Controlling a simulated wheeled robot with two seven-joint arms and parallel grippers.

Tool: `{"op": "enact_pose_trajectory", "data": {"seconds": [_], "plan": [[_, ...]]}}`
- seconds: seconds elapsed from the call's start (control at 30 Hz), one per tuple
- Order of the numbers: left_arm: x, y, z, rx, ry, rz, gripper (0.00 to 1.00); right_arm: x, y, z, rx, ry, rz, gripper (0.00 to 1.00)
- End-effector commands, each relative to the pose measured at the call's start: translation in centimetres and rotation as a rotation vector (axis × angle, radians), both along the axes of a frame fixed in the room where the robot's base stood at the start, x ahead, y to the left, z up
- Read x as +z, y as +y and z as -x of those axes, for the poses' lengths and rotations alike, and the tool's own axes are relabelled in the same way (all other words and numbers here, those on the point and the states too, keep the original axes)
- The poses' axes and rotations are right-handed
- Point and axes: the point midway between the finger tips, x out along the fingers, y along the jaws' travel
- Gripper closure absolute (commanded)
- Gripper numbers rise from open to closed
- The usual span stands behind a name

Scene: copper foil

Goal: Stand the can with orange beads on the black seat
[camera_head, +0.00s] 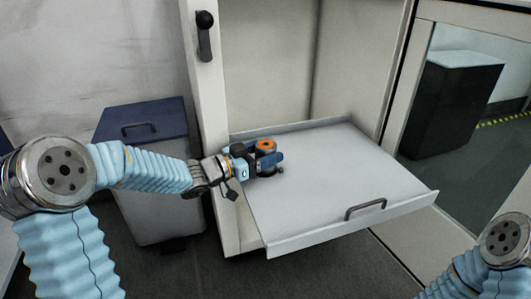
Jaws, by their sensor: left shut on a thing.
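The can with orange beads (266,144) shows its orange round top over the left part of a pulled-out grey drawer tray (330,190). My left gripper (264,160) reaches in from the left and is shut on the can. The fingers hide most of the can's side, and I cannot tell whether its base touches the tray. The can looks about upright. A black block (450,105) with a paler top stands at the right beyond a frame; I cannot tell whether it is the black seat. Only part of my right arm shows at the lower right; its gripper is out of view.
The tray has a raised rim and a dark handle (366,208) at its front; its right part is bare. A pale cabinet post (207,110) stands close behind my left wrist. A grey bin with a dark blue lid (145,118) stands at the left.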

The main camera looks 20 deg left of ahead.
Motion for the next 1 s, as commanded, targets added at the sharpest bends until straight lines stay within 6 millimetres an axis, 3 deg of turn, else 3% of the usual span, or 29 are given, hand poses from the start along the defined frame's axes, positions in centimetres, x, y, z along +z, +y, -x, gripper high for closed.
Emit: {"op": "enact_pose_trajectory", "data": {"seconds": [0.07,0.1,0.17,0.57,1.0], "plan": [[-0.4,0.0,0.0,0.000,0.000,0.001,0.73,-0.3,0.0,0.0,0.000,0.000,0.000,0.09],[-0.4,0.0,0.0,0.000,0.001,0.001,0.32,-0.2,0.0,0.0,0.000,0.000,0.000,0.09],[-0.3,0.0,0.0,0.000,0.001,0.001,0.24,-0.2,0.0,0.0,0.000,-0.001,0.000,0.09],[0.2,0.5,0.5,0.002,0.001,-0.002,0.24,0.3,0.0,0.0,0.000,0.001,0.000,0.09],[0.3,6.8,7.4,0.003,0.002,-0.001,0.24,1.9,0.0,0.1,0.003,0.004,-0.001,0.09]]}}
